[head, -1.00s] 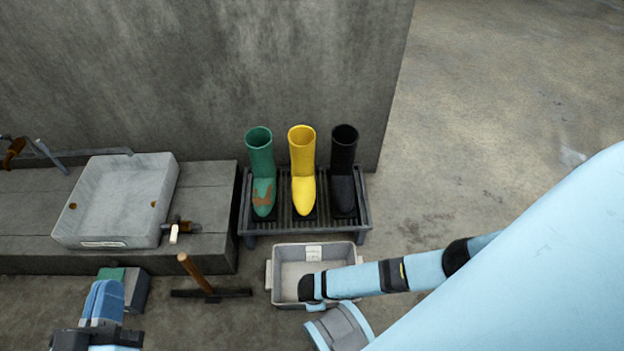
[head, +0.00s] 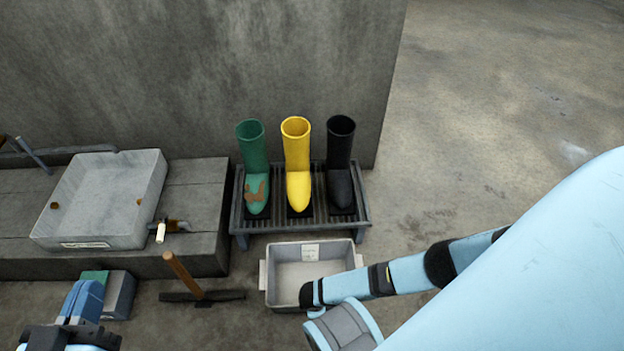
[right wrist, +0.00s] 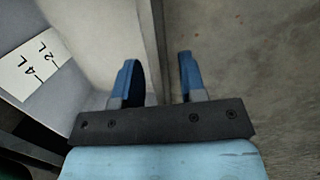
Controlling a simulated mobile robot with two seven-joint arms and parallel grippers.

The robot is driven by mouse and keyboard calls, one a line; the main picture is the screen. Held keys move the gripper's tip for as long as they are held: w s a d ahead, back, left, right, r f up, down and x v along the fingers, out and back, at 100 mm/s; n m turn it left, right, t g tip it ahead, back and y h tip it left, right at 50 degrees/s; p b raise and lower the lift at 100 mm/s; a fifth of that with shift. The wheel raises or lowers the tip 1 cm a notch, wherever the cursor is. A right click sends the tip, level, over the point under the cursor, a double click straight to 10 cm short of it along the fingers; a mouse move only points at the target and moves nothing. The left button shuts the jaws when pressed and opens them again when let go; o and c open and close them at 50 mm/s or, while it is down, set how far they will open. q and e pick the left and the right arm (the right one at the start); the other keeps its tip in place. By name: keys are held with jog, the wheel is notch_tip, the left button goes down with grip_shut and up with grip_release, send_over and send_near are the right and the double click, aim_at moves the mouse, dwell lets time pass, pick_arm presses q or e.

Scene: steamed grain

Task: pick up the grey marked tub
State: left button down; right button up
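The grey marked tub (head: 284,252) stands on the floor in front of the boot rack in the head view. A white label is on its inner back wall. In the right wrist view its wall (right wrist: 150,35) and the label with "2L" and "4L" marks (right wrist: 34,68) show close up. My right gripper (right wrist: 159,78) is open, one finger on each side of the tub's wall, with a visible gap at the outer finger. My right arm covers the tub's front right corner in the head view, hiding this gripper there. My left gripper (head: 82,300) is at the lower left, away from the tub; its finger gap is unclear.
A rack (head: 300,228) holds green (head: 252,155), yellow (head: 297,150) and black (head: 340,150) boots behind the tub. A stone basin (head: 105,195) is on the ledge. Floor at right is open.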

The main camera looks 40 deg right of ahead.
jog(key=shift+r, duration=0.1)
grip_shut()
dwell(1.2)
